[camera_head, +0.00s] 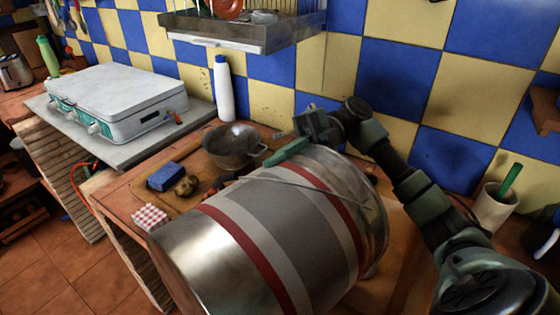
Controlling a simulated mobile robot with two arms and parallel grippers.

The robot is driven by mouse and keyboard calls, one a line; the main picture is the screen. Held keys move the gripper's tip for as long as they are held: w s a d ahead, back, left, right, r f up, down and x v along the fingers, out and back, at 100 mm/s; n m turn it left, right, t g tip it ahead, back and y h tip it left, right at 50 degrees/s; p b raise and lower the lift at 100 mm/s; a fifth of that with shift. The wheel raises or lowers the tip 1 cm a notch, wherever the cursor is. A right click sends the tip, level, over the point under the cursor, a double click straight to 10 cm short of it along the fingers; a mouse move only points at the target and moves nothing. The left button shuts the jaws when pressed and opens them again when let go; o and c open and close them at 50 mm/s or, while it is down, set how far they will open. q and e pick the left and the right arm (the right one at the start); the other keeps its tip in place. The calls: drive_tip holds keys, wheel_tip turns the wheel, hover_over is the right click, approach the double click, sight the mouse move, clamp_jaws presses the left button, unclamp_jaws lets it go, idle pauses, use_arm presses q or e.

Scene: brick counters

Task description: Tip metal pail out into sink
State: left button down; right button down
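The large metal pail (285,231), silver and grey with red bands, fills the lower middle of the head view. It is steeply tilted, with a thin wire handle (318,190) along its side. Its inside and contents are not visible. My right arm comes in from the lower right and bends over behind the pail. My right gripper (292,146) is by the pail's far upper side; its fingertips are partly hidden, so I cannot tell whether it grips the pail. My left gripper is not in view. I cannot make out the sink; the pail covers much of the counter.
A metal bowl (233,146), blue sponge (165,177), potato (186,186) and checked box (150,217) sit left of the pail. A white bottle (223,90) stands behind, beneath a dish rack (240,36). A closed stove (122,98) is left; a cup (494,207) is right.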

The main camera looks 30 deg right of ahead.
drive_tip(key=shift+r, duration=0.1)
drive_tip(key=shift+r+p, duration=0.6)
drive_tip(key=shift+r, duration=1.9)
drive_tip(key=shift+r+h, duration=0.5)
wheel_tip(320, 180, up, 4)
drive_tip(key=t+h+p, duration=0.1)
drive_tip(key=h+p, duration=0.2)
drive_tip(key=p, duration=0.1)
drive_tip(key=h+p, duration=0.4)
drive_tip(key=shift+t, duration=0.4)
wheel_tip(320, 180, up, 5)
drive_tip(key=t+h+p, duration=0.1)
drive_tip(key=h+p, duration=0.4)
drive_tip(key=p, duration=0.4)
drive_tip(key=h+p, duration=0.5)
drive_tip(key=p, duration=0.4)
drive_tip(key=shift+t, duration=0.4)
drive_tip(key=shift+f, duration=0.1)
